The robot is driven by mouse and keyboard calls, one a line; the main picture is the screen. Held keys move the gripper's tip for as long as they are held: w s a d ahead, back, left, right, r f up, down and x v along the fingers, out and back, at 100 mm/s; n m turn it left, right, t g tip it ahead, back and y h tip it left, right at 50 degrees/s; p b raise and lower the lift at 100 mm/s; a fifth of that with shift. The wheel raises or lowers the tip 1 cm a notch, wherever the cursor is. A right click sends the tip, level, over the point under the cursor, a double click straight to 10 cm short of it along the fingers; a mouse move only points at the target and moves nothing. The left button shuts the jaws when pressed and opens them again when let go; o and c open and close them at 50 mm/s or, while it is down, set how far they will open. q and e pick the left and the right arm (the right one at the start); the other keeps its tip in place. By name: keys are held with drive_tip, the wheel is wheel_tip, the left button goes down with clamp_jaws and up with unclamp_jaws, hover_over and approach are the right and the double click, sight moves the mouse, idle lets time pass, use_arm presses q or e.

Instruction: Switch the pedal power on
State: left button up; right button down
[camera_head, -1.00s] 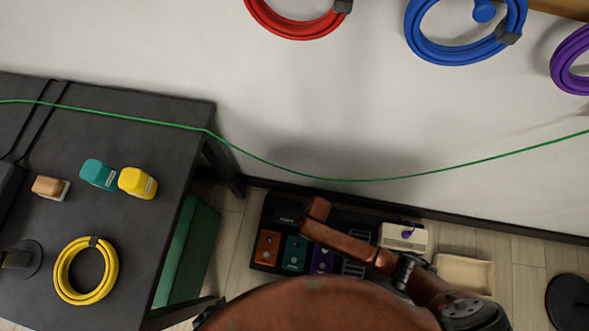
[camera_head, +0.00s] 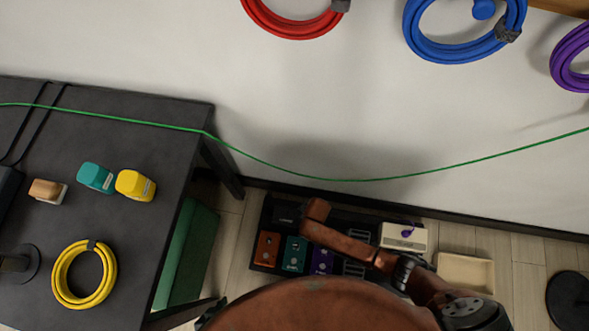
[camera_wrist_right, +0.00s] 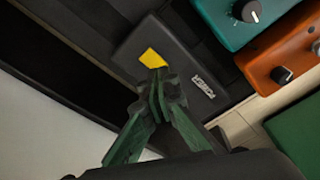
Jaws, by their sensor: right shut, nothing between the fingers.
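The pedal power box (camera_wrist_right: 130,48) is black with a white "POWER" label in the right wrist view. It also shows in the head view (camera_head: 287,214) at the back left of the pedalboard. Its yellow switch (camera_wrist_right: 152,57) is a small rocker on the top face. My right gripper (camera_wrist_right: 160,78) is shut and empty, its tips right at the switch's near edge and covering part of it; I cannot tell whether they touch. My left gripper (camera_head: 211,309) is a small dark part at the bottom of the head view, mostly hidden, so its jaws cannot be read.
On the pedalboard stand an orange pedal (camera_head: 267,249), a teal pedal (camera_head: 295,254) and a purple pedal (camera_head: 322,261). A cream box (camera_head: 404,236) and a tray (camera_head: 466,272) are to the right. A black table (camera_head: 130,215) stands left; a green cable (camera_head: 340,180) hangs across.

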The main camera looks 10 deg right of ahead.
use_arm(q)
drive_tip(key=shift+s+a+f+b, duration=0.15)
drive_tip(key=shift+s+f+b, duration=0.05)
drive_tip(key=shift+f+b, duration=0.35)
use_arm(e)
drive_tip(key=shift+f, duration=1)
idle(0.4)
use_arm(q)
drive_tip(key=shift+w, duration=0.1)
use_arm(e)
drive_tip(key=shift+r+p, duration=1.25)
drive_tip(key=shift+r, duration=0.05)
drive_tip(key=shift+r+p, duration=1.15)
drive_tip(key=shift+r, duration=0.1)
drive_tip(key=shift+r+p, duration=0.85)
drive_tip(key=shift+r, duration=0.1)
use_arm(q)
drive_tip(key=s+a+r+g+y, duration=0.2)
drive_tip(key=s+a+r+g, duration=0.2)
drive_tip(key=s+a+r, duration=0.2)
wheel_tip(320, 180, up, 4)
drive_tip(key=shift+s+a+r, duration=0.1)
drive_tip(key=shift+s+a, duration=0.1)
drive_tip(key=shift+s, duration=1)
